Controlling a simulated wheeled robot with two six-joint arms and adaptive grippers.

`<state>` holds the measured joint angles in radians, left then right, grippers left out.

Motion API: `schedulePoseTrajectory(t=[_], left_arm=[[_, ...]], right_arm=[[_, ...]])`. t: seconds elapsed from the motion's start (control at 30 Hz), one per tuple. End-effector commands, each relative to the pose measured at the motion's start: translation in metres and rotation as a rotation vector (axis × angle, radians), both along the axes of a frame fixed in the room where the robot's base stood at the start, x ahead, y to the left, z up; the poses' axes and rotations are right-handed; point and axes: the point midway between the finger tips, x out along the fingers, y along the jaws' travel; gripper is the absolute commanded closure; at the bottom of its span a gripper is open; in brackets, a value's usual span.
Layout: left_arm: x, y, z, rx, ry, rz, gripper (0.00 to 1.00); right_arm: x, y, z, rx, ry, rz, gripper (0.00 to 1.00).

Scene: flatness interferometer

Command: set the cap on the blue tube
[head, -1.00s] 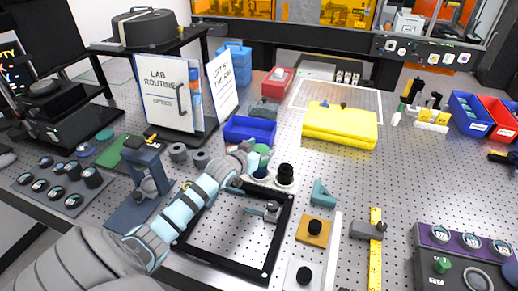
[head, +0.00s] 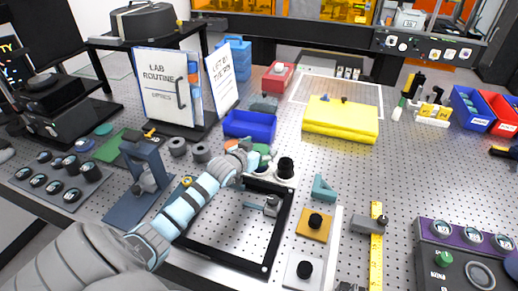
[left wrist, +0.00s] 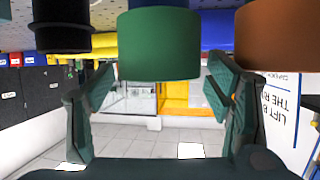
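My left gripper (head: 252,160) is near the middle of the head view, beside a green round piece (head: 263,150). In the left wrist view, my left gripper (left wrist: 162,85) is open, with its fingers apart. A green cylinder (left wrist: 160,45) shows between and beyond the fingertips, with gaps visible on both sides. A brown cylinder (left wrist: 276,38) is to its right and a black piece (left wrist: 62,15) to its left. I cannot make out the blue tube or tell which piece is its cap; my gripper hides part of this spot. My right gripper is not in view.
A black frame (head: 284,226) lies in front. A black knob (head: 286,164) stands right of the gripper. A blue bin (head: 249,126) and a yellow block (head: 341,121) are behind. A stand (head: 147,168) is left of my arm. The board between yellow block and calipers (head: 369,224) is mostly clear.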

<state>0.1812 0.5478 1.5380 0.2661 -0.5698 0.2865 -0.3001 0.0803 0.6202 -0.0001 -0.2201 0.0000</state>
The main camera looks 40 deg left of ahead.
Motion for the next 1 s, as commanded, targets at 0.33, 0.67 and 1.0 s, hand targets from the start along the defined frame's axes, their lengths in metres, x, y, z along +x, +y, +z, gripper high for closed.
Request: schedulePoseTrajectory(t=[0.33, 0.67, 1.0], left_arm=[[-0.004, 0.0, 0.002, 0.003, 0.001, 0.0, 0.24], [-0.077, -0.014, 0.032, 0.01, 0.005, -0.005, 0.24], [-0.11, -0.02, 0.046, 0.001, 0.0, 0.0, 0.24]], right_arm=[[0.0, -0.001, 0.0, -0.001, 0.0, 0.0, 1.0], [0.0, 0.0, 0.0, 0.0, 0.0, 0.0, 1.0], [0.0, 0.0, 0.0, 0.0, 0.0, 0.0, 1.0]])
